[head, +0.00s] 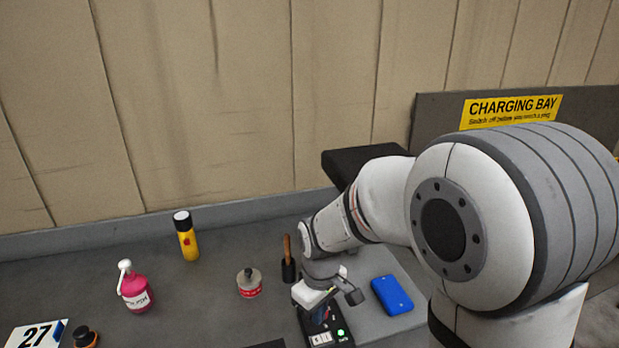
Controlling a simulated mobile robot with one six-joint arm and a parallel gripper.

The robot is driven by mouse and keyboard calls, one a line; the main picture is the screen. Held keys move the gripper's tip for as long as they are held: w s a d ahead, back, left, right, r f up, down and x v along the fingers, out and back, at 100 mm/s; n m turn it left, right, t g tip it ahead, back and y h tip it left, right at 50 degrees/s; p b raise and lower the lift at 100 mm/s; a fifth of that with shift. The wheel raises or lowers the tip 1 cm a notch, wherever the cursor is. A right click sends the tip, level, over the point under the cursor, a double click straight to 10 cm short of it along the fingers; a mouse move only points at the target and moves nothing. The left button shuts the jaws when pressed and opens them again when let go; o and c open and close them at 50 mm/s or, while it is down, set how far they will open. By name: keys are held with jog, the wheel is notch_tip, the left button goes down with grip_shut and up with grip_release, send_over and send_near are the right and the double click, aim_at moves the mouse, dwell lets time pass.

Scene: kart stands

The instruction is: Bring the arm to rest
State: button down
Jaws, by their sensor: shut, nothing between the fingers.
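My arm reaches in from the right and bends down over the grey bench (215,285). My gripper (324,303) is at its end, low over the bench, shut and empty. It is just above a small dark device (322,338) with a green light and white labels. My gripper hides part of this device, and I cannot tell whether they touch.
A blue box (392,295) lies right of my gripper. A wooden-handled brush (288,262), red-labelled tin (249,284), yellow canister (186,236) and pink bottle (135,291) stand to the left. A dark panel with a yellow CHARGING BAY sign (511,109) is behind my arm.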

jog(key=s+d+r+m+t, duration=0.3)
jog(key=s+d+r+m, duration=0.6)
jog(key=s+d+r, duration=0.3)
jog(key=shift+s+d, duration=0.15)
jog(key=shift+s, duration=0.2)
jog(key=shift+f, duration=0.1)
